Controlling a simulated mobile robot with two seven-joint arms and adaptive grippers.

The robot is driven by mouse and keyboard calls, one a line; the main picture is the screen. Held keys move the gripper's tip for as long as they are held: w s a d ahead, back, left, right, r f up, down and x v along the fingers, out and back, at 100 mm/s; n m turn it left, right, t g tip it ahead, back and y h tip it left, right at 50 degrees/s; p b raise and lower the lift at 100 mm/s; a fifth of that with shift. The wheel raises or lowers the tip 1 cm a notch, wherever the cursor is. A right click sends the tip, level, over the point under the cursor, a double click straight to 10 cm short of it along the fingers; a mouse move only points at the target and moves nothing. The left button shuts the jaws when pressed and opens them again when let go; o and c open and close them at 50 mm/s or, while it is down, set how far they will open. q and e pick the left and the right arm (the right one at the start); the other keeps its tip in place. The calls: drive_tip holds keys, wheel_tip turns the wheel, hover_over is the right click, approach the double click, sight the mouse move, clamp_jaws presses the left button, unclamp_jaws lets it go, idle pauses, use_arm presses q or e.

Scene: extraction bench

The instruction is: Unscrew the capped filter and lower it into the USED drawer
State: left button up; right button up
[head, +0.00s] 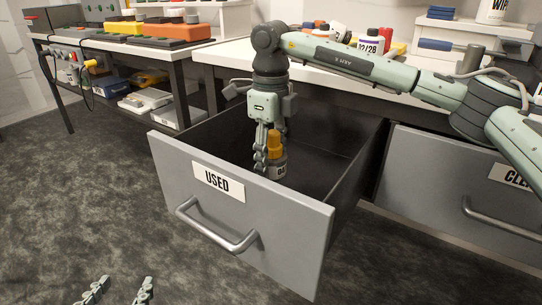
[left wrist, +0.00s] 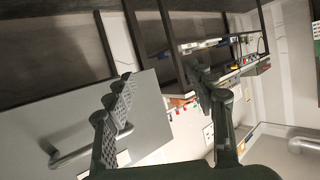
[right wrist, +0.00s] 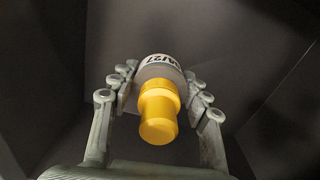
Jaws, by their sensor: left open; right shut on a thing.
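The capped filter (head: 277,168) is a pale grey cylinder with a dark-lettered label and an orange-yellow cap (head: 274,143). It is upright inside the open USED drawer (head: 172,152), behind its front panel. My right gripper (head: 268,158) points down into the drawer and is shut on the filter. The right wrist view shows its fingers on both sides of the filter body (right wrist: 158,66), with the cap (right wrist: 158,115) toward the camera. I cannot tell whether the filter touches the drawer floor. My left gripper (head: 118,291) is open and empty, low at the front left.
The drawer's dark interior looks otherwise empty. A second drawer (head: 455,190) at right is closed, its label partly cut off. The white bench (head: 232,57) behind holds bottles, including one marked 12/28 (head: 371,44). A side bench with cases (head: 135,31) stands at left. The grey floor (head: 90,190) is clear.

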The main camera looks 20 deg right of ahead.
sight(271, 177)
wheel_tip(271, 177, down, 3)
drive_tip(key=shift+r+b, duration=0.2)
drive_tip(key=shift+b, duration=0.55)
wheel_tip(271, 177, down, 2)
drive_tip(key=shift+f+b, duration=0.1)
drive_tip(key=shift+b, duration=0.55)
use_arm(q)
drive_tip(key=d+r+t+h, duration=0.2)
drive_tip(key=d+r+t, duration=0.1)
drive_tip(key=r, duration=0.4)
drive_tip(key=s+d+r+t+h, duration=0.1)
drive_tip(key=d+r+t+h, duration=0.1)
drive_tip(key=r, duration=0.5)
drive_tip(key=shift+d+r+t+h, duration=0.4)
drive_tip(key=shift+d+t, duration=0.35)
drive_tip(key=shift+t, duration=0.35)
use_arm(e)
drive_tip(key=shift+f, duration=0.15)
drive_tip(key=o, duration=1.3)
drive_tip(key=shift+o, duration=0.2)
